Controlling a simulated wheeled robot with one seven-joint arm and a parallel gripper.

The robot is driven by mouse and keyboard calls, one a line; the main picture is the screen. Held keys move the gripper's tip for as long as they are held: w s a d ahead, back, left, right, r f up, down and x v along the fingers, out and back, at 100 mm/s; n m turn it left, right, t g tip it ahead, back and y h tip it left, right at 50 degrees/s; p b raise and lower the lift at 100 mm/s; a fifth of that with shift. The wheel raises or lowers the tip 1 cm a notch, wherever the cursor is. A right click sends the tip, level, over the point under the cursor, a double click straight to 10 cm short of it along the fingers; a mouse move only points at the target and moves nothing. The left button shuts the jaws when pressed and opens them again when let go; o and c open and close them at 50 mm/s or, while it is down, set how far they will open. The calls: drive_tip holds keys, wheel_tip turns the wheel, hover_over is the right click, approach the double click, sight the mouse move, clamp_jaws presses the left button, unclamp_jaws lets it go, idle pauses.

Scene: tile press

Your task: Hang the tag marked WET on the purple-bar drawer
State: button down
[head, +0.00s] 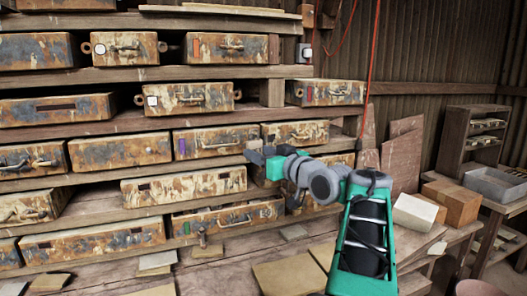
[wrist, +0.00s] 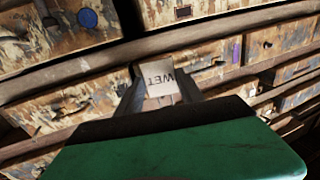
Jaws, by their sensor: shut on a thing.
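The purple-bar drawer (head: 215,141) is in the middle row of the rack in the head view. It is rusty and mottled, with a purple bar (head: 181,146) at its left end and a handle across its front. A purple bar also shows at the right in the wrist view (wrist: 237,51). My gripper (head: 254,157) is near the drawer's lower right end in the head view; its distance from the front is unclear. It is shut on the pale tag marked WET (wrist: 160,84), whose lettering appears upside down in the wrist view. The tag is not discernible in the head view.
Boards and tiles lie on the bench (head: 233,256) below.

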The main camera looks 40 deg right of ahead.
drive_tip(key=shift+w+d+p, duration=0.2)
drive_tip(key=shift+w+p, duration=0.5)
drive_tip(key=shift+w, duration=0.2)
drive_tip(key=shift+w+d+f+b, duration=0.2)
drive_tip(key=shift+w+f+b, duration=0.45)
drive_tip(key=shift+b, duration=0.1)
drive_tip(key=c, duration=0.7)
unclamp_jaws()
drive_tip(key=shift+o, duration=0.2)
drive_tip(key=shift+s, duration=0.1)
